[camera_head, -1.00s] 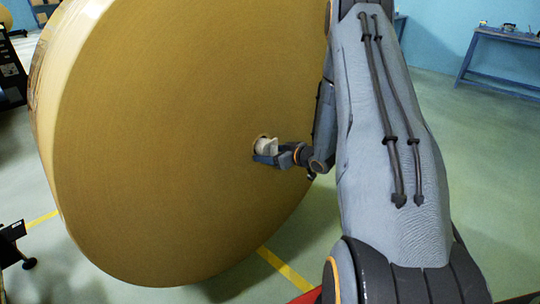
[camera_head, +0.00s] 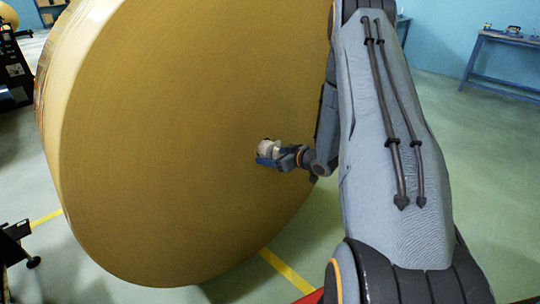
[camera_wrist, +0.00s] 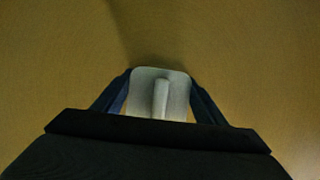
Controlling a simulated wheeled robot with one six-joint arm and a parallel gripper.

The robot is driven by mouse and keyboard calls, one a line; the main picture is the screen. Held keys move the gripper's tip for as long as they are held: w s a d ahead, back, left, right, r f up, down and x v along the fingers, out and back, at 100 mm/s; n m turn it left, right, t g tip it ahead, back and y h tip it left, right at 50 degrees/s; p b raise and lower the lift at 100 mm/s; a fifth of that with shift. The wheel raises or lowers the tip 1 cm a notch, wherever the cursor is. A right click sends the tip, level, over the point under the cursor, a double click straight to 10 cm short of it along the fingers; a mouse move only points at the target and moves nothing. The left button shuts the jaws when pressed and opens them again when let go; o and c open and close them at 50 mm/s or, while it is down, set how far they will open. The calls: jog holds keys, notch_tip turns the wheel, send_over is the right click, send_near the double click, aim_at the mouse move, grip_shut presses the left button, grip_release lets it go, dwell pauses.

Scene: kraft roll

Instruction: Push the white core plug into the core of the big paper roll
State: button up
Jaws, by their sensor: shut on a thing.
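The big paper roll (camera_head: 170,150) stands on its side and its tan flat face fills much of the head view. My gripper (camera_head: 268,158) is at the face, right of its middle, and is shut on the white core plug (camera_head: 268,146). In the wrist view the plug (camera_wrist: 150,90) shows as a pale plate with a raised bar, between the two dark blue fingers of my gripper (camera_wrist: 160,98). The roll's face (camera_wrist: 60,60) lies right behind it. The core hole is hidden behind the plug and gripper, so I cannot tell how deep the plug sits.
A blue workbench (camera_head: 500,65) stands at the back right by the wall. Dark equipment (camera_head: 14,75) stands at the left edge, with a black stand (camera_head: 15,245) below it. A yellow line (camera_head: 285,268) crosses the open green floor.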

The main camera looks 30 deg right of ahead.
jog(key=shift+s+d+p, duration=0.3)
jog(key=shift+s+d, duration=0.2)
jog(key=shift+s, duration=0.25)
jog(key=s+d+p, duration=0.2)
jog(key=s+p, duration=0.1)
jog(key=s, duration=0.3)
dwell(0.4)
dwell(0.5)
